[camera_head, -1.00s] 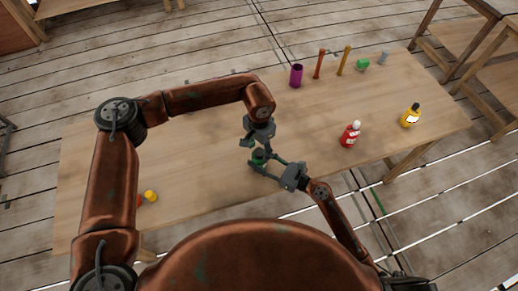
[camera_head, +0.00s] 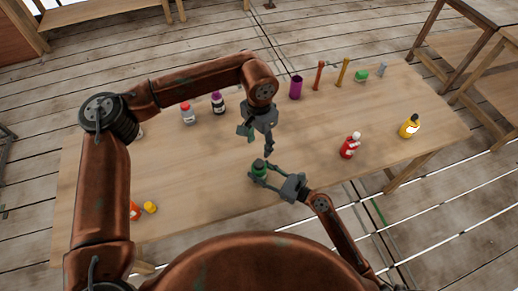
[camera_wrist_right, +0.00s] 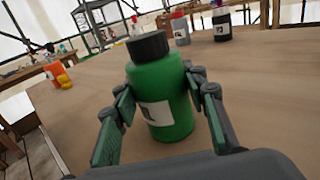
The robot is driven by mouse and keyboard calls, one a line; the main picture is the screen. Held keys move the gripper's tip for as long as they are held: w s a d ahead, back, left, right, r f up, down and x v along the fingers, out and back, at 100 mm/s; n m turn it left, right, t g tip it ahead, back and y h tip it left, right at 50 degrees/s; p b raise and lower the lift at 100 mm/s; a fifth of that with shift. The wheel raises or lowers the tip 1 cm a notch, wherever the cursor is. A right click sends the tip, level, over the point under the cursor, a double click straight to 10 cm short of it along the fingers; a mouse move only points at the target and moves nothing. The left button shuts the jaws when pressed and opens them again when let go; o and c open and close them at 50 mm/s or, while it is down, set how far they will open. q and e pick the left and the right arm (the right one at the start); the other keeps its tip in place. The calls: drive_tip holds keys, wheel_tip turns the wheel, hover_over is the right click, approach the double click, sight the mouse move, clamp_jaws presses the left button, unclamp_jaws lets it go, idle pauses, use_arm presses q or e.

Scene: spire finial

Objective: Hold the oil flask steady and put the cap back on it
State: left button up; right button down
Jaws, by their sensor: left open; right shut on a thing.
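The green flask (camera_head: 259,170) stands upright near the table's front edge; in the right wrist view (camera_wrist_right: 165,90) it shows a white label. A black cap (camera_wrist_right: 148,46) sits on its top, and the cap also shows in the head view (camera_head: 259,163). My right gripper (camera_head: 265,174) is shut around the flask's body, one finger on each side. My left gripper (camera_head: 257,142) is open and empty, above and just behind the flask, apart from the cap. How tightly the cap is seated cannot be told.
A red bottle (camera_head: 348,148) and a yellow bottle (camera_head: 410,127) stand to the right. A red-capped bottle (camera_head: 188,116), a dark bottle (camera_head: 218,104) and a purple cup (camera_head: 296,88) stand farther back. An orange bottle (camera_head: 134,212) and a yellow item (camera_head: 150,207) are at front left.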

idle(0.3)
drive_tip(key=c, duration=1.1)
unclamp_jaws()
drive_tip(key=v, duration=1.2)
drive_tip(key=shift+d, duration=0.1)
